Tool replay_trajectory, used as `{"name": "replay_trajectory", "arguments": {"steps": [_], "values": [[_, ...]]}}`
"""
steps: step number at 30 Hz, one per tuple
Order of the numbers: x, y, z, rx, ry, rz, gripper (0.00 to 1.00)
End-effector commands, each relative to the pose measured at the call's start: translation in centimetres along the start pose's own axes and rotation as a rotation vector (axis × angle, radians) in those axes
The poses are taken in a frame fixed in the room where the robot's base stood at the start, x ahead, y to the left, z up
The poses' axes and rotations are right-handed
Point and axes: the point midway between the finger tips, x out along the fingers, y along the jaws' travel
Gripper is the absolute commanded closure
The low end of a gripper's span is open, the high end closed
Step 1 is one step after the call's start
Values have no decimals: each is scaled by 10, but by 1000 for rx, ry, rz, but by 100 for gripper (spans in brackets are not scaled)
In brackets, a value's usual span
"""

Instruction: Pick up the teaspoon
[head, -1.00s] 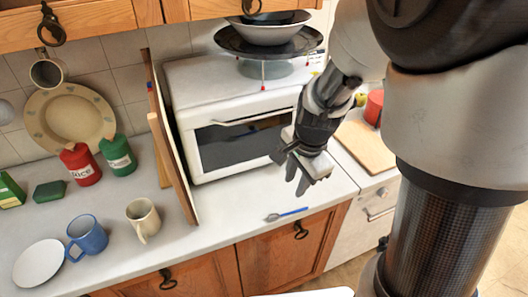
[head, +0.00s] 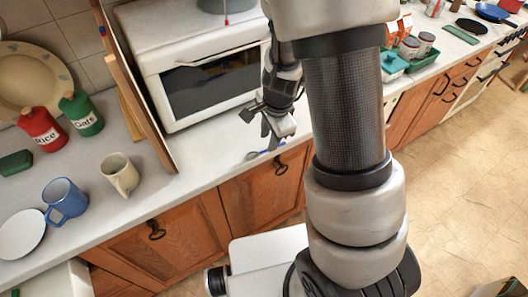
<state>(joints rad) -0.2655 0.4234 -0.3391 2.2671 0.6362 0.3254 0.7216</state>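The teaspoon (head: 253,154) lies on the pale counter near its front edge, below the right part of the white oven. Its bowl end points left, and its blue handle runs right, partly hidden by my gripper. My gripper (head: 271,137) points down just above the teaspoon in the head view. Its fingers look apart, with nothing held between them. I cannot tell the exact height of the fingertips over the spoon.
The white oven (head: 208,75) stands close behind my gripper. Upright boards (head: 137,95) lean left of it. A beige mug (head: 120,174), a blue mug (head: 66,200) and a white plate (head: 22,234) are farther left. The counter between beige mug and teaspoon is clear.

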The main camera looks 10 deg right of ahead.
Motion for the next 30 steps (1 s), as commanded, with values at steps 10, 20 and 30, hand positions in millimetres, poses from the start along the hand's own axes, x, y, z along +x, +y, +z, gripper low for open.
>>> {"name": "replay_trajectory", "arguments": {"steps": [10, 20, 30], "values": [[45, -2, 2, 0, 0, 2, 71], [53, -3, 2, 0, 0, 0, 71], [52, -3, 2, 0, 0, 0, 100]]}}
